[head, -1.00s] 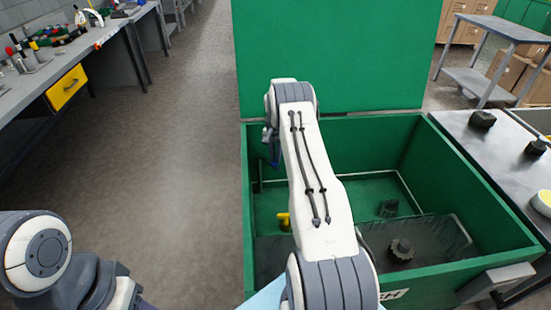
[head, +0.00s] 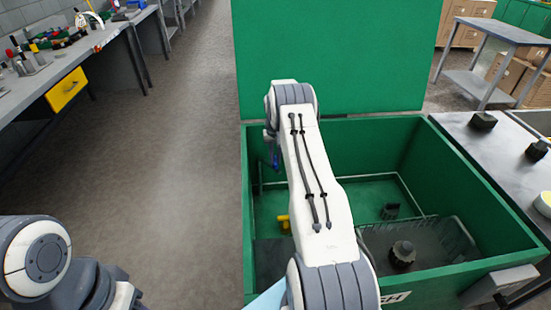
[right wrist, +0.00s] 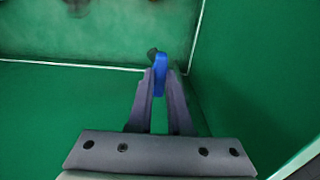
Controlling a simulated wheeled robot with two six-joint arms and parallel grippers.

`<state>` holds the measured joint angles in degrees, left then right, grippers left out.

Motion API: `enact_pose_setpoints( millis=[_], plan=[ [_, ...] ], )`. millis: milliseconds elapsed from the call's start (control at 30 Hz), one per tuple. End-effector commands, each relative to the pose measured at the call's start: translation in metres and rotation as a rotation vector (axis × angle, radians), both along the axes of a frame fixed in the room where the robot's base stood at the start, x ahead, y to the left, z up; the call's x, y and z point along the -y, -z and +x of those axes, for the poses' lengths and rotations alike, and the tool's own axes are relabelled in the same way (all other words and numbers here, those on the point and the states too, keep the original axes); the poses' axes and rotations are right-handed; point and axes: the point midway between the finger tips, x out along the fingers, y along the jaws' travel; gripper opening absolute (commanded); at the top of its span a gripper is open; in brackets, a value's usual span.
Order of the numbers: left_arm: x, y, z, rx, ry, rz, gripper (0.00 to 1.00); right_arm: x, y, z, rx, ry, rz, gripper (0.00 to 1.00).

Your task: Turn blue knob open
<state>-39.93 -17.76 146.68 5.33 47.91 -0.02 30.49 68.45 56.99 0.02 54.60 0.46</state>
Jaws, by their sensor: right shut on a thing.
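The blue knob (right wrist: 160,73) shows in the right wrist view as a narrow upright blue piece with a dark part beside its top. It also shows in the head view as a small blue sliver (head: 275,160), mostly hidden by my right arm. My right gripper (right wrist: 160,84) is shut on the blue knob, one finger on each side of it. In the head view my right arm reaches into the open green box and hides most of the gripper. Only links of my left arm show at the lower left; its gripper is out of view.
The green box (head: 480,190) has tall walls close around my right arm. Inside are a yellow fitting (head: 284,221), a dark knob (head: 402,254) and a wire basket (head: 450,238). A grey table (head: 465,128) adjoins on the right. The floor on the left is clear.

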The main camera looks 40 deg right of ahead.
Motion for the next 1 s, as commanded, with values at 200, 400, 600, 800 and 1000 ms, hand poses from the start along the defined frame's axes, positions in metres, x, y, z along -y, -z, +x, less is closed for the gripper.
enact_pose_setpoints(
  millis=[200, 400, 600, 800, 1000],
  plan=[
    [0.000, 0.000, 0.000, 0.000, 0.000, 0.000, 0.50, 0.000, -0.001, 0.000, 0.000, -0.008, -0.001, 0.00],
    [0.000, 0.000, 0.000, 0.000, 0.000, 0.000, 0.50, 0.000, -0.001, 0.000, 0.000, -0.008, -0.001, 0.21],
    [0.000, 0.000, 0.000, 0.000, 0.000, 0.000, 0.50, 0.000, -0.001, 0.000, 0.000, -0.007, -0.001, 0.47],
    [0.000, 0.000, 0.000, 0.000, 0.000, 0.000, 0.50, 0.000, -0.002, 0.000, 0.001, -0.006, -0.001, 0.47],
    [0.000, 0.001, 0.000, 0.000, 0.000, 0.000, 0.50, 0.001, -0.025, 0.001, 0.004, -0.006, -0.003, 0.47]
  ],
)
